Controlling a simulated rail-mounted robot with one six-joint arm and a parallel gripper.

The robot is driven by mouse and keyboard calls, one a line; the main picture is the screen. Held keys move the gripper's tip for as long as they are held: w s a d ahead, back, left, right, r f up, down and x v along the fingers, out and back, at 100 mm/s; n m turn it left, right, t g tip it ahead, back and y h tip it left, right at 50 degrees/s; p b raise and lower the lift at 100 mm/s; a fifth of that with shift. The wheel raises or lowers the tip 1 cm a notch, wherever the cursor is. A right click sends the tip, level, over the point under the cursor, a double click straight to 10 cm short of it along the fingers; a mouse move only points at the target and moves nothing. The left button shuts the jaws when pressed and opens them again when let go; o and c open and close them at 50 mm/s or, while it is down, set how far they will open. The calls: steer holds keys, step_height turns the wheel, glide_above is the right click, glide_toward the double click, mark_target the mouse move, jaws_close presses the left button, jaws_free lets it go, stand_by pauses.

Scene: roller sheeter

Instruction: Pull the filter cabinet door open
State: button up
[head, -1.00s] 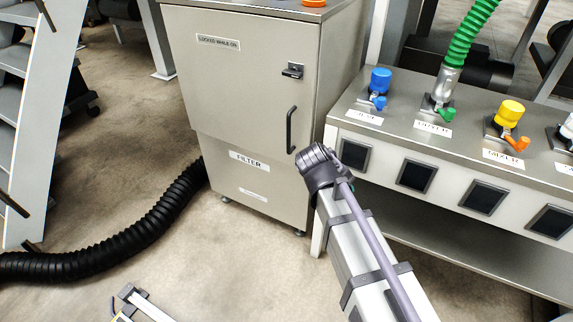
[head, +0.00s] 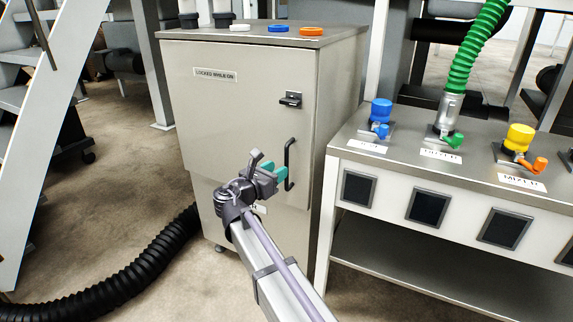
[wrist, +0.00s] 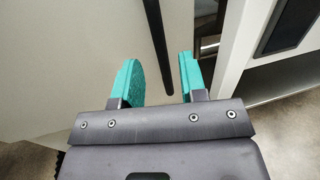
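The filter cabinet (head: 342,90) is grey metal, and its front door (head: 240,125) looks shut. A black vertical bar handle (head: 290,165) is at the door's right side, with a small black latch (head: 290,99) above it. My gripper (head: 277,174) has teal fingers and is in front of the door, just left of the handle in the head view. In the wrist view my gripper (wrist: 161,78) is open, and the handle (wrist: 158,45) runs down between the fingers in the picture. I cannot tell whether either finger touches it. The arm partly hides the lower front.
A bench (head: 440,165) with coloured valves and a green hose stands close to the cabinet's right. A black corrugated hose (head: 120,285) lies on the floor at left, near a ladder (head: 55,130). Coloured discs (head: 278,28) sit on the cabinet top. Floor left of the cabinet is partly clear.

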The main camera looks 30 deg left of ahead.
glide_above(287, 187)
steer(key=shift+w+a, duration=0.2)
steer(key=shift+w, duration=0.1)
steer(key=shift+c, duration=0.4)
jaws_close()
